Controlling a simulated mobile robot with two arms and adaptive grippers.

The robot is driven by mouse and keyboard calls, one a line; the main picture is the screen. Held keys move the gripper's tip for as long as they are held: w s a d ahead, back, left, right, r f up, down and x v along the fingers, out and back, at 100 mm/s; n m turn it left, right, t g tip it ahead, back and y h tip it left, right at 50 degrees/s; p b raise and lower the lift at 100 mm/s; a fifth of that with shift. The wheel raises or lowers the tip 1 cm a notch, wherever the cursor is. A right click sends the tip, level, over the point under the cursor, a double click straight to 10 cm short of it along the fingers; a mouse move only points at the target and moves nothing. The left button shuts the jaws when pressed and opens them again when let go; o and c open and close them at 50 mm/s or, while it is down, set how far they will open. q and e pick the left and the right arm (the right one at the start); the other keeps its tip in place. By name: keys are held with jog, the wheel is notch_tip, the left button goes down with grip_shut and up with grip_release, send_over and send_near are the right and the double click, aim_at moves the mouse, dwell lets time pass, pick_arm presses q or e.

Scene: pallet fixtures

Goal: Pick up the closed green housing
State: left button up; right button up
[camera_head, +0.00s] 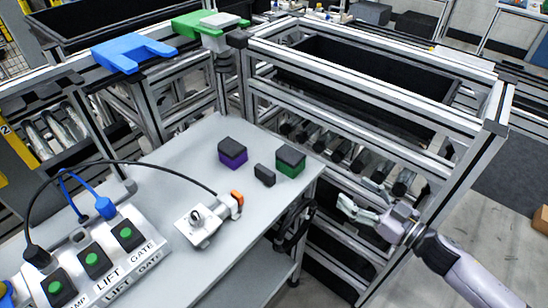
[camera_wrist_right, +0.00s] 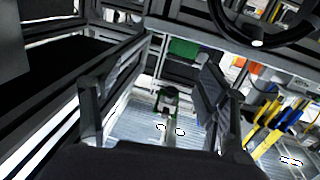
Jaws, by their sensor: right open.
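The green housing (camera_head: 289,166) stands on the grey table near its right corner, with a dark lid on top, so it looks closed. My right gripper (camera_head: 354,210) is to the right of the housing, past the table's edge, and apart from it. It is open and empty. In the right wrist view its two dark fingers (camera_wrist_right: 155,105) stand wide apart. A green patch (camera_wrist_right: 183,48) shows beyond the fingers there; I cannot tell whether it is the housing. My left gripper is in neither view.
A purple housing (camera_head: 232,155) with a dark lid and a small black block (camera_head: 265,174) stand left of the green one. A white fixture (camera_head: 198,226) and a button panel (camera_head: 95,262) are further left. A metal frame rack (camera_head: 385,95) rises behind and right.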

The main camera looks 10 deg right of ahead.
aim_at(300, 161)
jog(key=w+a+r+y, duration=0.1)
jog(key=w+a, duration=0.2)
jog(key=w+a+r+n+p, duration=0.1)
jog(key=w+a, duration=0.1)
jog(key=a, duration=0.1)
jog(key=w+a+r+g+y+p, duration=0.1)
jog(key=w+a, duration=0.2)
jog(key=a, duration=0.1)
jog(key=shift+w+n+y, duration=0.3)
jog(key=shift+w+n, duration=0.05)
jog(key=shift+n, duration=0.05)
jog(key=p+x, duration=0.1)
jog(key=x, duration=0.3)
jog(key=shift+w+a, duration=0.1)
jog(key=shift+w, duration=0.1)
jog(key=shift+w+a+f+p, duration=0.2)
jog(key=shift+w+a+p, duration=0.1)
jog(key=shift+d, duration=0.1)
jog(key=shift+s, duration=0.1)
jog(key=shift+c, duration=0.6)
jog(key=c, duration=1.2)
